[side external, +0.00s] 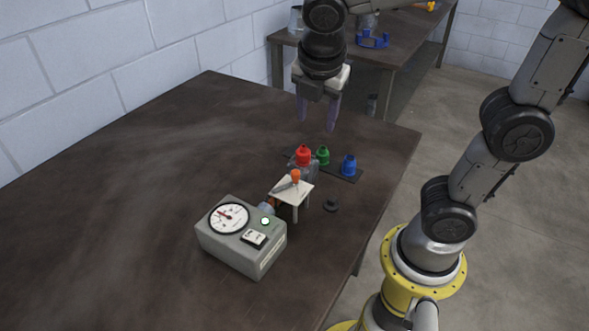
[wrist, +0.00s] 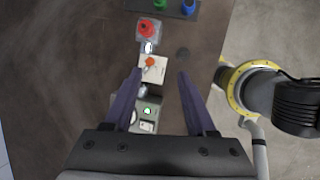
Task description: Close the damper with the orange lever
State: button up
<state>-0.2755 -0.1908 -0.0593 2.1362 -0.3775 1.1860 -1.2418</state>
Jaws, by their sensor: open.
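The orange lever (side external: 295,175) sits on top of a small pale stand (side external: 292,189) on the table. In the wrist view the lever (wrist: 150,62) shows as a small orange spot on the pale square top, ahead of the fingertips. A grey handle-like strip reaches from the orange part toward the left in the side view. The damper itself is too small to make out. My gripper (side external: 318,118) is open and empty, pointing down, well above the table behind the lever. In the wrist view its two purple fingers (wrist: 158,80) are wide apart.
A grey gauge box (side external: 241,244) with a dial and lit green button stands in front of the stand. A red-topped piece (side external: 303,155), a green piece (side external: 323,155) and a blue piece (side external: 349,164) stand behind. A black disc (side external: 331,205) lies right. The table's left is clear.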

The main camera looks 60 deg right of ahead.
aim_at(295, 173)
jog(key=w+a+f+n, duration=0.3)
jog(key=w+a+f, duration=0.1)
jog(key=shift+g+h, duration=0.3)
jog(key=shift+g, duration=0.2)
jog(key=x, duration=1.3)
jog(key=shift+s+a, duration=0.1)
jog(key=shift+s, duration=0.1)
grip_shut()
